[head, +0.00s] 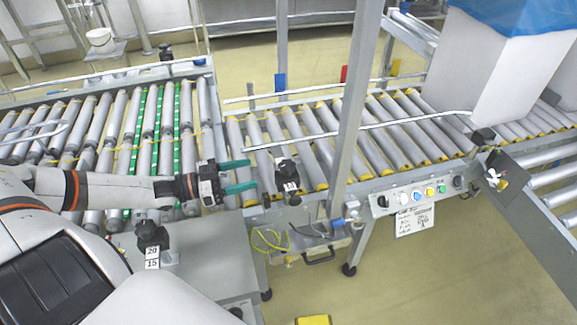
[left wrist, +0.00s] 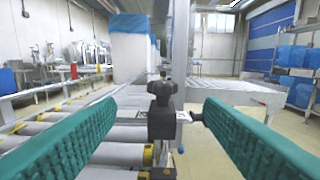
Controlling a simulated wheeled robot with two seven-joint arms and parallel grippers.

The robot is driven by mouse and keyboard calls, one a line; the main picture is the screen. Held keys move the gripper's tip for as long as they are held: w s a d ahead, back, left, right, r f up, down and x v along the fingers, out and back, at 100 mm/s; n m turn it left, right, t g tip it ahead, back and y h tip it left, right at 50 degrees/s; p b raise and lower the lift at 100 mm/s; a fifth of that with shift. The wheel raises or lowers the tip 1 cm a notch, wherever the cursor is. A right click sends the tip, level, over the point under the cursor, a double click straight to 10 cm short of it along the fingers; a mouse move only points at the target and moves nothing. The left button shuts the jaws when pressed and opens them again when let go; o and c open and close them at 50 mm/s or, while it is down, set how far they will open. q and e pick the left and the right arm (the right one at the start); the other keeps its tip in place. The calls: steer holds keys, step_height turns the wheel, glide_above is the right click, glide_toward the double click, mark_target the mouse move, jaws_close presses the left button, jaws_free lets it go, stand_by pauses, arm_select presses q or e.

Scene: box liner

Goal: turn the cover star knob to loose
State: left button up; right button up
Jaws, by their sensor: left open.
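A black star knob (head: 286,169) on a post, with a small white label, stands at the near edge of the right-hand roller conveyor. My left gripper (head: 254,175) points at it from the left, with its two teal fingers apart and nothing between them. The fingertips stop a little short of the knob. In the left wrist view the black star knob (left wrist: 162,92) is upright, centred between the open fingers and beyond their tips. Part of its label shows behind it. My right gripper is not in view.
Another black knob (head: 151,234), with a white label, stands at the near side of the left conveyor, below my left arm. A metal upright (head: 354,110) rises right of the star knob. A button panel (head: 416,196) is further right. Yellow cable (head: 268,241) hangs below.

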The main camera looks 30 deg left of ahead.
mark_target(287, 164)
arm_select(q)
steer(key=x, duration=1.1)
steer(key=shift+w+d+r+b, duration=0.15)
steer(key=shift+d+b, duration=0.1)
steer(key=shift+b, duration=0.15)
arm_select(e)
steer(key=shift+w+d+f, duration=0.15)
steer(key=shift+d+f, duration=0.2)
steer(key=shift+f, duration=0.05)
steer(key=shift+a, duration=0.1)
